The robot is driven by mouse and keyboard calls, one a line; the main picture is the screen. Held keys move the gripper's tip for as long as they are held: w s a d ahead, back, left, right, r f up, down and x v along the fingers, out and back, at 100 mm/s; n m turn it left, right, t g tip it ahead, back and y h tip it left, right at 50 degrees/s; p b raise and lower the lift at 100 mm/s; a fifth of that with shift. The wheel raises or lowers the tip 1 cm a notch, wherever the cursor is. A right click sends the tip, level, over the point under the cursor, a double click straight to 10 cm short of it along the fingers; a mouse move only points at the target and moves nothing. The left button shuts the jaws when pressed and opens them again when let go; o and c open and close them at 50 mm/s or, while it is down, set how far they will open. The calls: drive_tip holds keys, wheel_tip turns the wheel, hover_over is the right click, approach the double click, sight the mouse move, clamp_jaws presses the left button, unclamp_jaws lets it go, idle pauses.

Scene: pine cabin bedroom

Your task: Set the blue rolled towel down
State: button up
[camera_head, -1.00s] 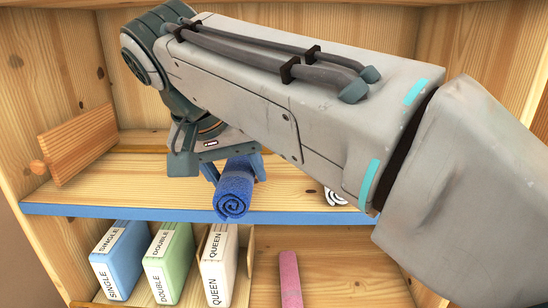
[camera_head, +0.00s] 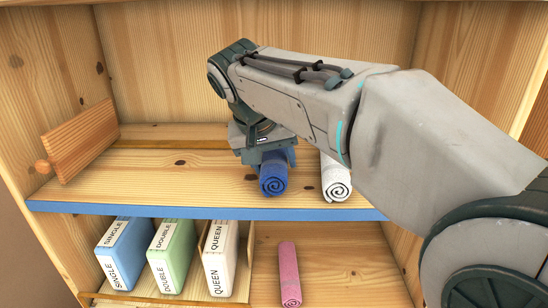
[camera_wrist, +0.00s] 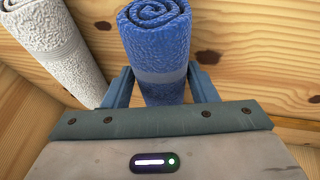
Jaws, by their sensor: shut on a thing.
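The blue rolled towel (camera_head: 273,180) is at the blue-edged upper shelf (camera_head: 200,179), its spiral end facing the front. My gripper (camera_head: 268,158) is shut on it from behind and above. In the wrist view the blue towel (camera_wrist: 160,50) lies between the two fingers of my gripper (camera_wrist: 158,85). Its underside is hidden, so I cannot tell for sure whether it touches the shelf board. A white rolled towel (camera_head: 336,182) lies to its right on the same shelf; it also shows at the left of the wrist view (camera_wrist: 50,45).
A wooden panel with a knob (camera_head: 82,143) stands at the left of the upper shelf. Below are a blue box (camera_head: 123,253), a green box (camera_head: 171,255), a cream box (camera_head: 220,258) and a pink roll (camera_head: 289,275). The shelf left of the blue towel is clear.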

drive_tip(key=shift+f, duration=0.1)
drive_tip(key=o, duration=1)
drive_tip(key=shift+s+a+r, duration=0.15)
drive_tip(key=shift+r, duration=0.4)
drive_tip(key=v, duration=0.6)
drive_tip(key=shift+s+r, duration=0.2)
drive_tip(key=shift+r, duration=0.1)
